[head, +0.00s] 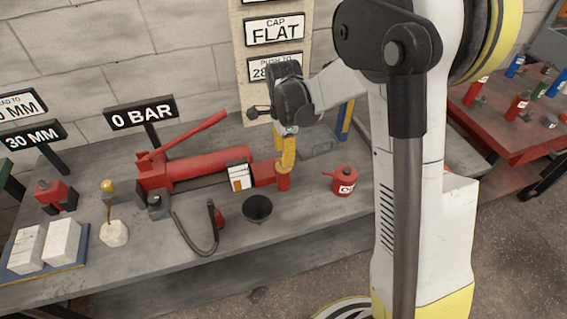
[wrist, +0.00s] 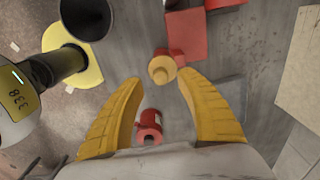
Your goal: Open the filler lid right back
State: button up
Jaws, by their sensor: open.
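The pump (head: 205,167) is a long red cylinder with a raised lever, lying on the bench. At its right end is a red block (head: 264,173), which also shows at the top of the wrist view (wrist: 186,36). Beside the block stands a short red filler neck (head: 283,183). In the wrist view a round tan-yellow top, which looks like the filler lid (wrist: 162,69), sits on it and looks shut. My gripper (head: 287,160) points down just above the neck. In the wrist view its yellow fingers (wrist: 159,77) are apart, with the lid between their tips; contact cannot be told.
A red can (head: 344,181) stands right of the neck, also low between the fingers in the wrist view (wrist: 150,126). A black funnel (head: 257,208) stands in front. A white-and-yellow card (head: 239,178) stands before the pump. A sign (head: 141,114) reads 0 BAR.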

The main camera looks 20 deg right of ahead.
jog(key=shift+f+b, duration=0.35)
jog(key=shift+f, duration=1)
grip_shut()
jog(key=shift+w+r+g+p, duration=0.35)
jog(key=shift+w+g, duration=0.2)
jog(key=shift+g, duration=0.55)
jog(key=shift+w+r+g, duration=0.15)
jog(key=shift+w+g, duration=0.05)
jog(key=shift+g, duration=0.45)
jog(key=shift+w+r+g, duration=0.1)
jog(key=shift+w+g, duration=0.1)
jog(key=shift+g, duration=0.45)
grip_release()
